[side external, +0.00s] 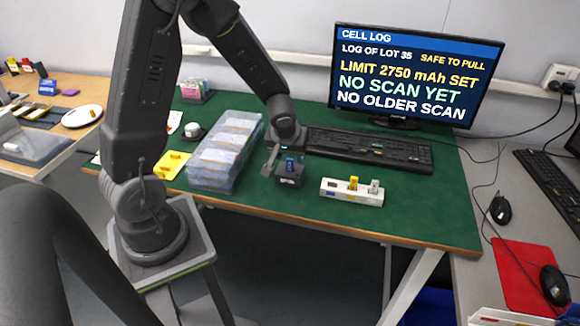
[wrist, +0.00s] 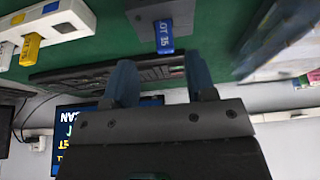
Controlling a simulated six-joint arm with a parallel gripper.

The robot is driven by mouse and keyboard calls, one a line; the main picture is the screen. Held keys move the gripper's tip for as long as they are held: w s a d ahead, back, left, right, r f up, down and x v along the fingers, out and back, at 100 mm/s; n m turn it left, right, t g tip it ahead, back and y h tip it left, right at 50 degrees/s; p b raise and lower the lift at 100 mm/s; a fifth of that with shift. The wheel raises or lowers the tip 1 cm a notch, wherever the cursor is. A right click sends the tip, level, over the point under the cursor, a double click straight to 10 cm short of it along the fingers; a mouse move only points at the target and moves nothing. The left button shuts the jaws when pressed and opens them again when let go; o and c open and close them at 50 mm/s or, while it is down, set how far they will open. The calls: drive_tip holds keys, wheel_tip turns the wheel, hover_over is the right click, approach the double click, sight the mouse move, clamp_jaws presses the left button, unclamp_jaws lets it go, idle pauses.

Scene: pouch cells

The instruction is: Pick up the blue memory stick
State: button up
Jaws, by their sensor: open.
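The blue memory stick (side external: 290,165) stands upright in a small black block (side external: 290,179) on the green mat. In the wrist view the stick (wrist: 165,36) shows white lettering that reads in part "OT 35", and the block (wrist: 148,10) is at the top edge. My gripper (side external: 285,158) is open just above the stick, pointing down. In the wrist view its two blue-grey fingertips (wrist: 159,62) are apart, and the stick lies beyond them, roughly between their lines. The fingers do not appear to touch it. The stick's lower end is hidden in the block.
A white holder (side external: 352,198) with a yellow and a pale stick stands to the right. Clear stacked boxes (side external: 225,150) stand close on the left, beside a yellow tray (side external: 172,166). A keyboard (side external: 370,147) and monitor (side external: 415,75) stand behind; the screen shows "LOG OF LOT 35" and "SAFE TO PULL".

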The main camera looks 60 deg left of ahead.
sight(290, 160)
drive_tip(key=shift+a+x, duration=0.15)
drive_tip(key=shift+x, duration=1.2)
drive_tip(key=shift+a+x, duration=0.15)
drive_tip(key=shift+x, duration=1.2)
drive_tip(key=shift+s+r, duration=0.1)
drive_tip(key=shift+s, duration=0.05)
clamp_jaws()
drive_tip(key=shift+r, duration=0.1)
